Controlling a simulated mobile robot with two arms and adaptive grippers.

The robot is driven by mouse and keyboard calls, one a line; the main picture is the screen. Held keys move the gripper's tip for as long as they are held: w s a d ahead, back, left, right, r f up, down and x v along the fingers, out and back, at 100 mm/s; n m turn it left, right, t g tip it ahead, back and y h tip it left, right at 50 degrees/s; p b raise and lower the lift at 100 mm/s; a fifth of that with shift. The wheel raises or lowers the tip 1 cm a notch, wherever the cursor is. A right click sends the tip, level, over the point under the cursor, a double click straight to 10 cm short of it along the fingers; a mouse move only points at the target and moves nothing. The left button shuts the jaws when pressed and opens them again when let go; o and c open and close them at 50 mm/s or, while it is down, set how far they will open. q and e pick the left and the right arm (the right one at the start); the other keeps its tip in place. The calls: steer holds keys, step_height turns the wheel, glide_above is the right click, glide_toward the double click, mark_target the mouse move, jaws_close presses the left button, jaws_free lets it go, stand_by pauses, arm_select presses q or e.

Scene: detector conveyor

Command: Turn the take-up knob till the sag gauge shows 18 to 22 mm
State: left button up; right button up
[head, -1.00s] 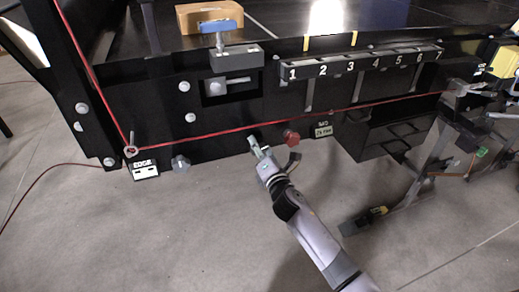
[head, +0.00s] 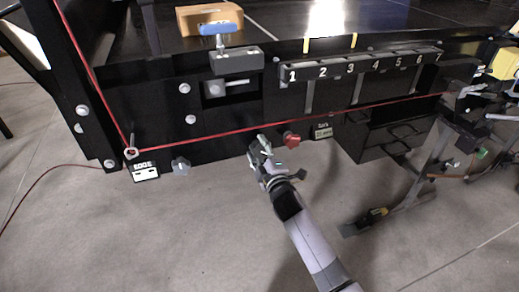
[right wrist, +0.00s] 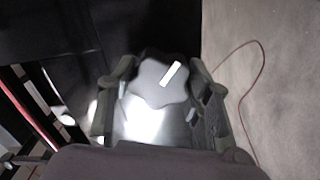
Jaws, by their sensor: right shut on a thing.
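My right gripper (head: 259,150) is at the lower edge of the black conveyor side, left of the red knob. In the right wrist view its two fingers stand on either side of a pale grey lobed knob (right wrist: 160,82) with a white mark, and they are shut on it. I take this to be the take-up knob; in the head view the gripper mostly hides it. The sag gauge (head: 322,132) is a small labelled display right of the red knob (head: 291,139). Its figures are too small to read. My left gripper is not in view.
A second grey knob (head: 181,165) sits beside the EDGE label (head: 145,172). A red cord (head: 230,132) runs along the conveyor side above my gripper. A blue-handled clamp (head: 220,29) and a cardboard box (head: 208,17) are higher up.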

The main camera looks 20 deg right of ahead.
steer(key=m+p, duration=0.1)
steer(key=m, duration=0.4)
steer(key=shift+m, duration=0.4)
steer(key=shift+m+p, duration=0.65)
steer(key=shift+m, duration=1.55)
steer(key=o, duration=1.1)
steer(key=shift+o, duration=0.2)
steer(key=shift+s, duration=0.2)
steer(key=s, duration=1.1)
steer(key=shift+s+d, duration=0.2)
steer(key=shift+s, duration=0.15)
